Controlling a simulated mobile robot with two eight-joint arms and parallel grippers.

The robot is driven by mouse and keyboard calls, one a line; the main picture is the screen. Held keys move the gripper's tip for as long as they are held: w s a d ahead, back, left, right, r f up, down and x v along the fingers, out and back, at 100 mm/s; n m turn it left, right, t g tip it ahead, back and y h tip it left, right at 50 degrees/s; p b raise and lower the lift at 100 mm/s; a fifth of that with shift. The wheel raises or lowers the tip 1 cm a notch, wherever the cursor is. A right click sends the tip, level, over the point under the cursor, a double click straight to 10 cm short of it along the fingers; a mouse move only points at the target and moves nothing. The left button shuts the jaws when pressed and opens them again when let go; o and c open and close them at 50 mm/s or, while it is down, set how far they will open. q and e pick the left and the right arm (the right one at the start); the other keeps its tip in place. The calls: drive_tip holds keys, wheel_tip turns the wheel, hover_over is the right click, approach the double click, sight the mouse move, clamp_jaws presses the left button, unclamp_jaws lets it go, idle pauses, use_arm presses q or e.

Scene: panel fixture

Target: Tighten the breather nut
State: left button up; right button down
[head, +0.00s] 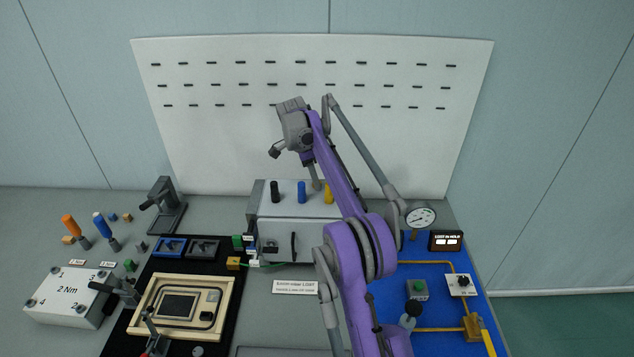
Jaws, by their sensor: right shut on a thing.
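My right arm, purple and grey, rises from the bottom right and bends down over the grey box (285,239). My right gripper (316,186) is small and partly hidden by its own arm. It is low over the box top, between a blue post (301,192) and a yellow post (328,196). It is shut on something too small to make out. I cannot pick out the breather nut with certainty; it may be hidden at the fingertips. My left gripper does not show.
A black post (275,191) stands on the box's left. A dial gauge (421,216) and a blue panel (437,286) are at right. A cream frame (141,318) on a black mat and a 2 Nm block (63,297) are at left. A white slotted board (220,130) stands behind.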

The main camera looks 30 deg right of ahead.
drive_tip(key=m, duration=0.3)
drive_tip(key=shift+g, duration=0.4)
drive_tip(key=c, duration=0.8)
unclamp_jaws()
drive_tip(key=shift+o, duration=0.2)
